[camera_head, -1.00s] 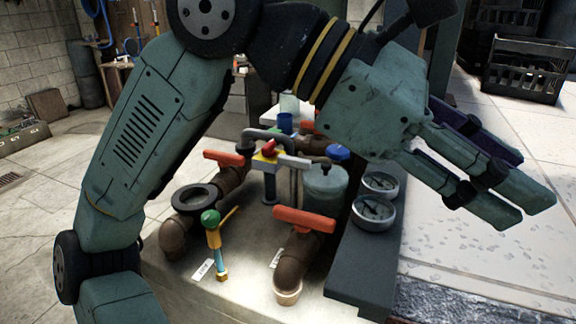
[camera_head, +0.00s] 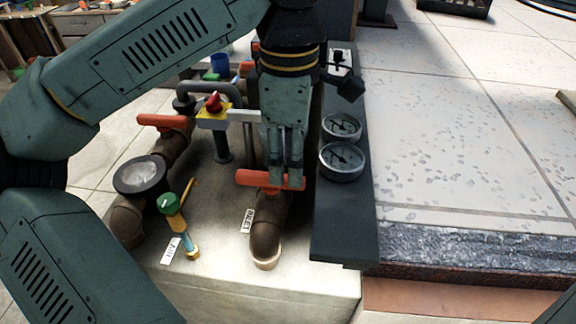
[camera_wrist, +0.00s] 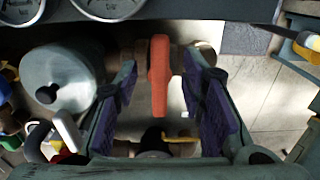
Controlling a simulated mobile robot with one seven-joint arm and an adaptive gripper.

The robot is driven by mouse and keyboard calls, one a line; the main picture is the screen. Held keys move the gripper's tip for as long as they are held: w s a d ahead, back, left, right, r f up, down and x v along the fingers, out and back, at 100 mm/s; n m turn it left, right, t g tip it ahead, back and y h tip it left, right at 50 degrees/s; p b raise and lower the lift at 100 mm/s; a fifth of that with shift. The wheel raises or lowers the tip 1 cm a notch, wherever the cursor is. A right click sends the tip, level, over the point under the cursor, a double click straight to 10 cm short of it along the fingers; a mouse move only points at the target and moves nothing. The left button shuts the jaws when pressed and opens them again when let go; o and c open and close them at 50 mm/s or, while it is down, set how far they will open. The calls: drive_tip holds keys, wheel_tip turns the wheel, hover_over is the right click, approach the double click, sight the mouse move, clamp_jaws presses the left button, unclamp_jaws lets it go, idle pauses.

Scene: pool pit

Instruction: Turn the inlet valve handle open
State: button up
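The inlet valve handle (camera_head: 252,178) is an orange-red bar lying across the top of a brown pipe (camera_head: 268,222) beside a tag reading INLET (camera_head: 247,221). My gripper (camera_head: 287,172) points down at the handle's right part and hides some of it in the head view. In the wrist view the handle (camera_wrist: 160,75) stands between my two spread fingers, with a gap on each side. The gripper is open and holds nothing. Whether the fingertips reach below the bar is hard to tell.
Two round gauges (camera_head: 342,161) sit on a dark ledge (camera_head: 345,220) just right of the handle. A second red handle (camera_head: 165,122), a green-topped small valve (camera_head: 170,205) and a yellow-and-red switch (camera_head: 213,106) stand to the left. Open tiled floor (camera_head: 470,130) lies right.

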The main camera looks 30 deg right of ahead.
drive_tip(key=shift+f, duration=1.55)
clamp_jaws()
